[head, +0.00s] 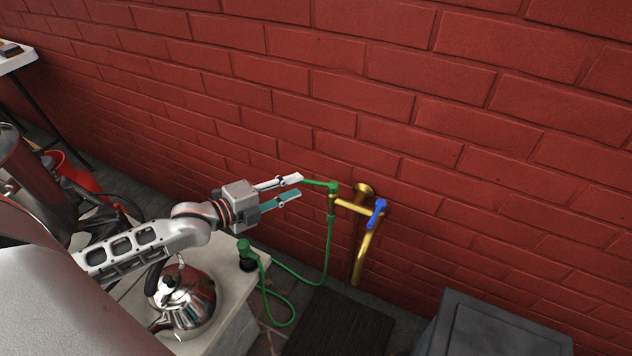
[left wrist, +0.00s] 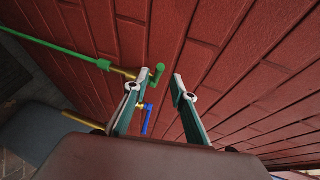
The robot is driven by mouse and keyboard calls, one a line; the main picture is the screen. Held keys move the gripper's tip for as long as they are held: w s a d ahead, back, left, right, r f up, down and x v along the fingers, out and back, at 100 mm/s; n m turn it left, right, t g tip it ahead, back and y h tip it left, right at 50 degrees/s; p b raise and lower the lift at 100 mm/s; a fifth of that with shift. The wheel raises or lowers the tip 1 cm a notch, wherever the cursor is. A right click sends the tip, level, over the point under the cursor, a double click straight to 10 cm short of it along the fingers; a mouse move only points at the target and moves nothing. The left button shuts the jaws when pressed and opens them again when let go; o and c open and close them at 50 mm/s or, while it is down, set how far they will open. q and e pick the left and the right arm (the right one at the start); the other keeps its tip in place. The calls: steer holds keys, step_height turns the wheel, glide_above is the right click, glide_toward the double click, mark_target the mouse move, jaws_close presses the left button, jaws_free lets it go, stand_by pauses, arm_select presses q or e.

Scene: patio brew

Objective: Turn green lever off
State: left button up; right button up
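The brass tap on the brick wall carries a green lever (head: 318,183), which points left in the head view. The lever's free end is at the tips of my left gripper (head: 299,186). This gripper is open and holds nothing. In the left wrist view the green lever (left wrist: 157,77) shows in the gap between the fingertips (left wrist: 169,75), close to the left finger. I cannot tell whether they touch. A blue lever (head: 377,213) sits on the tap's other outlet, to the right. My right gripper is out of view.
A green hose (head: 329,240) hangs from the tap and loops down to a green nozzle on a pale block. A shiny kettle (head: 187,302) stands on that block (head: 236,288). A dark grey box (head: 490,325) is at lower right. A dark mat (head: 340,325) lies below the tap.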

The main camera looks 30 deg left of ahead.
mark_target(303, 182)
arm_select(q)
steer(key=shift+b+x, duration=0.55)
steer(key=shift+x, duration=2.05)
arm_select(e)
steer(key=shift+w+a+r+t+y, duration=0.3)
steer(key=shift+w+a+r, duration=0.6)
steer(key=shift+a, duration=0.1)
arm_select(q)
steer(key=shift+a, duration=0.15)
jaws_close()
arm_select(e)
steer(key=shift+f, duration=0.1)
